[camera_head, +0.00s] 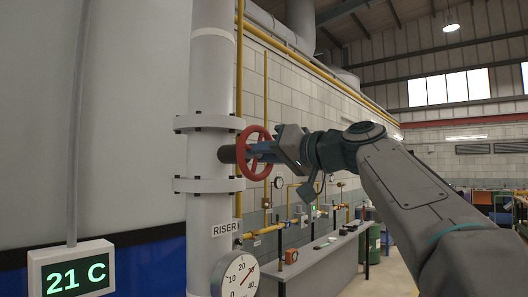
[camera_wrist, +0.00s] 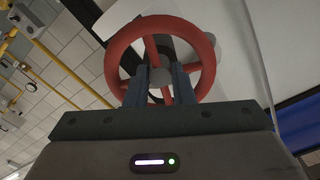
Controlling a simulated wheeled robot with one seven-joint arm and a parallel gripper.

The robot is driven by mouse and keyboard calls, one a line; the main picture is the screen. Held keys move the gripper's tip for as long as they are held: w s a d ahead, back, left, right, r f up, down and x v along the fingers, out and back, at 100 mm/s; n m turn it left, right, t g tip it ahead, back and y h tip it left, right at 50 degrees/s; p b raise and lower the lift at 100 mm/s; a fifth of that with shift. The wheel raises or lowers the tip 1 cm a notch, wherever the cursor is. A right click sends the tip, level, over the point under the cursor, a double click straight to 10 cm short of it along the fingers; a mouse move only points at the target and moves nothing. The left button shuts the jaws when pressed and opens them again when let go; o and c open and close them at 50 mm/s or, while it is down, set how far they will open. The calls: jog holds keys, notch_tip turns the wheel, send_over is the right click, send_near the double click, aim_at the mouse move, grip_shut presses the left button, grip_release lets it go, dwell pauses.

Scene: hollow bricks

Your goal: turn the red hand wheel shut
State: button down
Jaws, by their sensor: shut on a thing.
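The red hand wheel (camera_head: 243,153) stands on a short dark stem on the side of the white vertical riser pipe, between two bolted flanges. It also shows in the wrist view (camera_wrist: 207,62), with its spokes and grey hub. My gripper (camera_head: 262,150) reaches in from the right, its fingers at the wheel. In the wrist view my gripper (camera_wrist: 160,85) has its two blue-grey fingers inside the rim, one on each side of a lower spoke by the hub. It is shut on the wheel; the exact contact is partly hidden by the fingers.
The riser pipe (camera_head: 208,90) stands close behind the wheel. A pressure gauge (camera_head: 236,277) and a RISER label (camera_head: 226,229) sit below. A display (camera_head: 72,272) reads 21 C at lower left. Yellow pipes (camera_head: 240,60) run along the block wall, and a grey bench (camera_head: 320,262) stands right of the riser.

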jog(key=shift+m+p, duration=4.45)
jog(key=shift+m, duration=6.05)
jog(key=shift+f, duration=0.1)
jog(key=c, duration=1.3)
grip_release()
jog(key=shift+o, duration=0.2)
jog(key=shift+s+d, duration=0.1)
jog(key=b+v, duration=0.3)
jog(key=v, duration=1)
jog(key=shift+s+d, duration=0.2)
